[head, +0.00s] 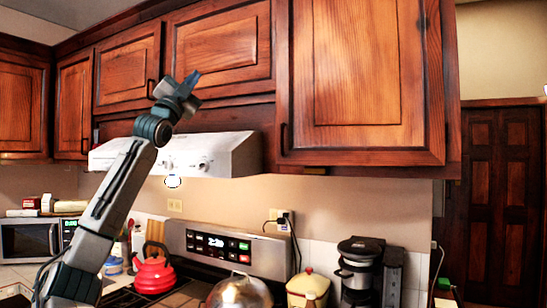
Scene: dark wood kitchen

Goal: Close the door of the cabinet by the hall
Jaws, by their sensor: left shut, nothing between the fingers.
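The cabinet by the hall is the large wooden wall cabinet at the right, beside the hall opening. Its door (368,65) has a raised panel and a dark handle (283,139) low on its left edge. The door looks shut or nearly shut; I cannot tell whether a small gap remains. My left gripper (190,80) is raised in front of the range hood and the middle cabinets, left of this door and apart from its handle in the picture. It is shut and empty. My right gripper is not in view.
A white range hood (233,155) hangs left of the cabinet. Below are a stove with a red kettle (154,272), a cream canister (308,287) and a coffee maker (361,270). A dark hall door (494,190) stands at the right.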

